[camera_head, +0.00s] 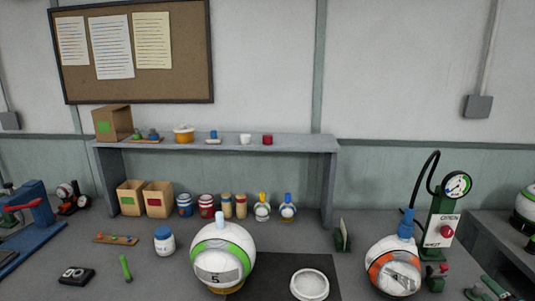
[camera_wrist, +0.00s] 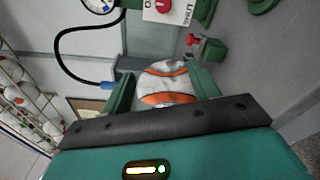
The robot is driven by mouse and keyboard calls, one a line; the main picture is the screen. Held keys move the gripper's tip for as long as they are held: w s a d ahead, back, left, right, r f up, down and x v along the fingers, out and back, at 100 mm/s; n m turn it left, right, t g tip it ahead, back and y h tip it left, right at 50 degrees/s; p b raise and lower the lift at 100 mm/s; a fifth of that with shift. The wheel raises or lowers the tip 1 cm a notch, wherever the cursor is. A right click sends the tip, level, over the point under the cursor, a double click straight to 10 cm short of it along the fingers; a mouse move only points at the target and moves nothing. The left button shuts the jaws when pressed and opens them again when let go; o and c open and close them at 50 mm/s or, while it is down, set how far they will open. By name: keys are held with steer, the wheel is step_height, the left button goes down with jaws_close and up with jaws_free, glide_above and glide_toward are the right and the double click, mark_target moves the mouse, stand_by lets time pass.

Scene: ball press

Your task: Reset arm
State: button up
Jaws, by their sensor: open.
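My gripper (camera_wrist: 160,78) shows in the wrist view, with two green fingers spread apart on a dark bar. Nothing is clamped between them. A white ball with orange bands (camera_wrist: 167,98) shows between and beyond the fingers; I cannot tell how far off it is. In the head view the orange-banded ball (camera_head: 393,270) sits at the right of the bench with a blue fitting (camera_head: 406,224) on top. Behind it stands a green pump stand with a gauge (camera_head: 457,185) and a red button. My arm and gripper do not show in the head view.
A green-banded ball (camera_head: 223,255) stands on a dark mat (camera_head: 325,270) beside a white round dish (camera_head: 310,284). Jars, boxes and a shelf (camera_head: 225,143) line the back. A blue tool (camera_head: 38,222) is at the left. A black hose (camera_wrist: 62,58) curves near the pump.

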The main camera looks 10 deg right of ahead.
steer(key=w+a+r+n+g+y, duration=0.25)
steer(key=a+n, duration=0.35)
steer(key=a, duration=0.3)
steer(key=w+a+r+n+g+y, duration=0.2)
steer(key=w+a+n+y, duration=0.1)
steer(key=a+n, duration=0.4)
steer(key=w+a+r+n+g+y, duration=0.2)
steer(key=w+a+n+y, duration=0.15)
steer(key=a, duration=0.65)
steer(key=s+a+r+n+g+h, duration=0.1)
steer(key=s+a+r+n+g, duration=0.15)
steer(key=a+n, duration=0.5)
steer(key=s+a+r+n+g, duration=0.1)
steer(key=s+a+n+g, duration=0.15)
steer(key=a+n, duration=0.5)
steer(key=s+a+r+n+h, duration=0.2)
steer(key=s+a+n, duration=0.3)
steer(key=n, duration=0.5)
steer(key=s+a+r+n+h, duration=0.2)
steer(key=s+a+n, duration=0.3)
steer(key=s+n, duration=0.4)
steer(key=shift+a+n+h, duration=0.35)
steer(key=shift+h, duration=0.55)
